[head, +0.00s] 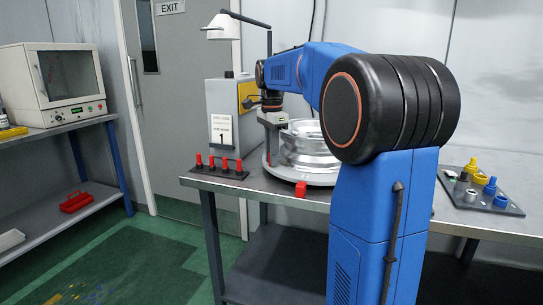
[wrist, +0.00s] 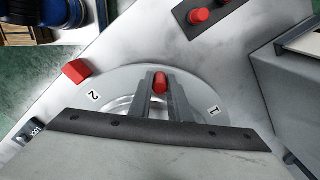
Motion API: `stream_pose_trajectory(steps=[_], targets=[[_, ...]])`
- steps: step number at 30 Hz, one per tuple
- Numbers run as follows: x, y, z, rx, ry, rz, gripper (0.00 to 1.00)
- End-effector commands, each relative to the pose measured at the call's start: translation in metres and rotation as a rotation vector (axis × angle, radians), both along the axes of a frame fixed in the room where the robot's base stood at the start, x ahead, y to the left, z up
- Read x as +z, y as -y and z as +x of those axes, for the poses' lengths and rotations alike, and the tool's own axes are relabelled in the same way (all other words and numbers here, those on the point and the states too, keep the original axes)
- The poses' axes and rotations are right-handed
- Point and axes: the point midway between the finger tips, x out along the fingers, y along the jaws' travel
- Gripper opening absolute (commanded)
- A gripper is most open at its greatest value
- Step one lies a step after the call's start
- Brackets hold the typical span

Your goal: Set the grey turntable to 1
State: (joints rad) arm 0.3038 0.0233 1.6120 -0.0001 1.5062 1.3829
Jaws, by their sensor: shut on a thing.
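The grey turntable (head: 318,179) is a round disc on the table with a shiny metal wheel (head: 308,150) on it. In the wrist view the disc (wrist: 130,76) bears a label 2 (wrist: 93,97) at left and a label 1 (wrist: 214,110) at right. A red block (wrist: 76,71) sits at the rim close to the 2; it also shows in the head view (head: 300,188). My gripper (wrist: 159,86) is shut on a red peg (wrist: 160,80) near the rim, between the two labels. In the head view my gripper (head: 271,140) points down at the turntable's left side; the peg is hidden there.
A dark strip with several red pegs (head: 225,163) lies left of the turntable. A grey box (head: 222,100) and a lamp (head: 221,22) stand behind. A tray with yellow and blue parts (head: 484,195) is at right. My arm hides the table's middle.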

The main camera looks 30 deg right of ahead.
Motion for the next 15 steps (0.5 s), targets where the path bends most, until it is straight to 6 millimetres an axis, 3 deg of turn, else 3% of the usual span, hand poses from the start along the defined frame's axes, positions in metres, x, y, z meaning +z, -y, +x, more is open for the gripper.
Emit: stream_pose_trajectory(steps=[15], targets=[[0.000,-0.001,-0.031,0.168,0.000,0.000,0.00]])
